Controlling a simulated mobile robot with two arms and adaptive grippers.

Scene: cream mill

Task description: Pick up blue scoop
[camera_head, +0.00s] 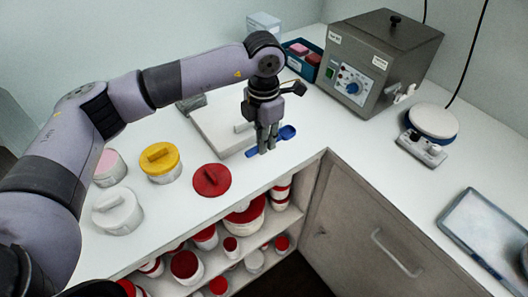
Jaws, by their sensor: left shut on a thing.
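The blue scoop (286,133) is at the counter's inner corner, beside the white board. Its bowl points right and its handle runs down to the left. My left gripper (266,146) points down over it and is shut on the scoop, with the fingers hiding its middle. I cannot tell whether the scoop is touching the counter or just above it. My right gripper is not in view.
A white board (215,132) lies behind the gripper. A red lid (211,180), a yellow-lidded jar (160,163) and a white jar (117,211) stand left. A metal machine (378,65), a scale (432,122) and a tray (492,238) are right. Shelves below hold several red-lidded tubs.

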